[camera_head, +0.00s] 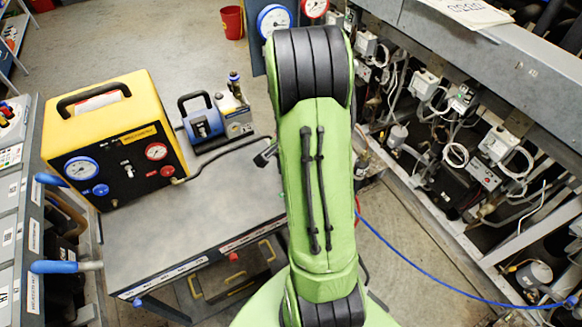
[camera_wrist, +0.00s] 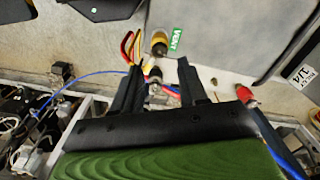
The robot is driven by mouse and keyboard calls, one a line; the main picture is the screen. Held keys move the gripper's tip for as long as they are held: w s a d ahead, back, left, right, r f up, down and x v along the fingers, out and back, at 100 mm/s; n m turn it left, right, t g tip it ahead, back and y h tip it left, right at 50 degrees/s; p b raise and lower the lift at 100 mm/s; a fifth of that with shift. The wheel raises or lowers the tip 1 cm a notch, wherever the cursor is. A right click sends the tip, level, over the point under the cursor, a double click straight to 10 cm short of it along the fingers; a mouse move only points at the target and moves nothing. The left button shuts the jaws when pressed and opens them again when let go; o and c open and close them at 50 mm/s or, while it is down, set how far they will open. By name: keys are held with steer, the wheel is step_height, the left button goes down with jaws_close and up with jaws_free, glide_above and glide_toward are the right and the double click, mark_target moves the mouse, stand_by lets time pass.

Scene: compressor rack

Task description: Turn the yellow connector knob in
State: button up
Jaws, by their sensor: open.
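In the wrist view, a yellow knob-like connector (camera_wrist: 159,40) with a dark end sticks out of a grey panel, beside a green VENT label. My gripper (camera_wrist: 160,66) is open, its two black fingers pointing toward the panel. The yellow connector is just beyond the fingertips, roughly in line with the gap between them. A small metal fitting (camera_wrist: 154,74) with a dark end shows between the fingers; I cannot tell whether they touch it. Nothing is visibly held. In the head view, my green arm hides the gripper and the yellow connector cannot be made out.
A red connector (camera_wrist: 246,95) is right of the fingers, with red and yellow hoses (camera_wrist: 128,45) on the left. In the head view, a yellow gauge box (camera_head: 115,140) and a blue pump (camera_head: 203,122) stand on a grey cart. The rack (camera_head: 470,130) with pipes and cables is at right.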

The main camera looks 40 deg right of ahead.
steer(key=n, duration=0.2)
steer(key=r+n+p, duration=0.1)
steer(key=n, duration=0.1)
steer(key=n+p, duration=0.1)
steer(key=n, duration=0.1)
steer(key=shift+r+n, duration=0.3)
steer(key=shift+r, duration=0.1)
step_height(320, 180, down, 9)
steer(key=n+b, duration=0.6)
steer(key=n, duration=0.2)
steer(key=shift+r+n, duration=0.1)
steer(key=shift+n, duration=0.3)
steer(key=shift+r+n+p, duration=0.35)
steer(key=shift+n, duration=0.35)
steer(key=n, duration=0.2)
steer(key=shift+r+n, duration=0.1)
steer(key=shift+n, duration=0.2)
jaws_close()
